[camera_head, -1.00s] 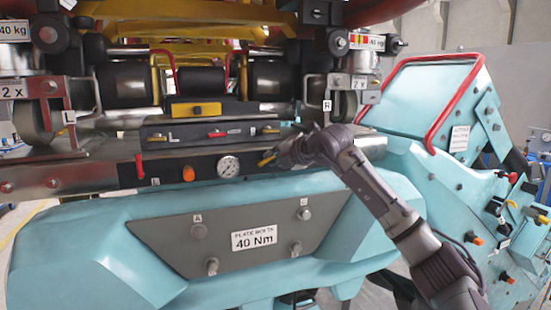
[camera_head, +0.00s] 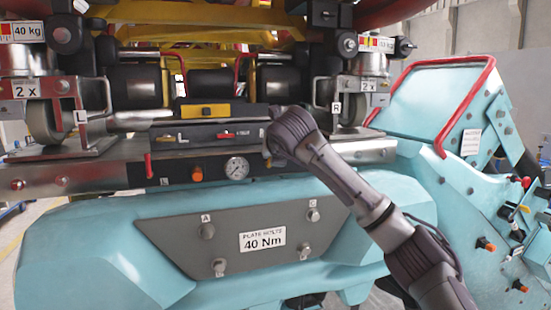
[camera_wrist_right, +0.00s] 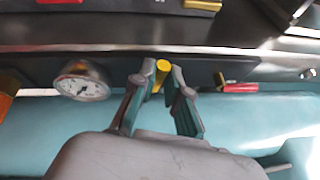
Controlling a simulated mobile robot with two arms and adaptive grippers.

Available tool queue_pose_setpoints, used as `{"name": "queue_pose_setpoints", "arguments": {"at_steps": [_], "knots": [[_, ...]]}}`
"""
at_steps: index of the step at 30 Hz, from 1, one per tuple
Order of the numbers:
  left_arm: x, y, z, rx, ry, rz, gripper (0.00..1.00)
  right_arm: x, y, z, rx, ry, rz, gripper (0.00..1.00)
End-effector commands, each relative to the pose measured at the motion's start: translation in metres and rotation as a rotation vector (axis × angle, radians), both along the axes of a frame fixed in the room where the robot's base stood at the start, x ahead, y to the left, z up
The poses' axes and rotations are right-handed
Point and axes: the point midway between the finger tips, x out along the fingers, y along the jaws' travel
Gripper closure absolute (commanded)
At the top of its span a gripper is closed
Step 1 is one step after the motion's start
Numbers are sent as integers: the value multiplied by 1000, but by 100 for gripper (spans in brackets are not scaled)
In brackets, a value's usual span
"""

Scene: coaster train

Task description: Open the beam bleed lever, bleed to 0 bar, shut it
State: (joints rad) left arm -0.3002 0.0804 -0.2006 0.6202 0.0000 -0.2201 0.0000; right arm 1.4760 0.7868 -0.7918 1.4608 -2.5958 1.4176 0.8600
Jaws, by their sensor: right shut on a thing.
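The yellow beam bleed lever (camera_wrist_right: 162,70) shows end-on between my right gripper's fingers in the right wrist view. My right gripper (camera_wrist_right: 163,82) is shut on it, with one finger on each side. In the head view my right arm comes in from the right, and its wrist (camera_head: 292,135) hides the lever and the fingertips. The round pressure gauge (camera_head: 237,167) is on the beam just left of my gripper; it also shows in the wrist view (camera_wrist_right: 82,80). Its needle is too small to read surely. My left gripper is not in view.
An orange lamp (camera_head: 197,174) and a red lever (camera_head: 148,165) are on the beam left of the gauge. A red handle (camera_wrist_right: 240,88) lies close right of my fingers. A plate marked 40 Nm (camera_head: 262,240) is below. A red-framed teal console (camera_head: 450,85) stands at right.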

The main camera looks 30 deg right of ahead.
Motion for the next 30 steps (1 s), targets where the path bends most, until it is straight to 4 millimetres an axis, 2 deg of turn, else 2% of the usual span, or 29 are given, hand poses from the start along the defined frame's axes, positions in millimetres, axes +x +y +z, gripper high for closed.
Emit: {"name": "queue_pose_setpoints", "arguments": {"at_steps": [9,27,28,30], "knots": [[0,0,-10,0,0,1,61,2,6,-3,-142,39,1,100],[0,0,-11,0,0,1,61,2,7,-3,-179,50,0,100],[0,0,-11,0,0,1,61,2,7,-3,-179,50,0,85],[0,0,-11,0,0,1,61,2,7,-3,-179,49,1,73]]}}
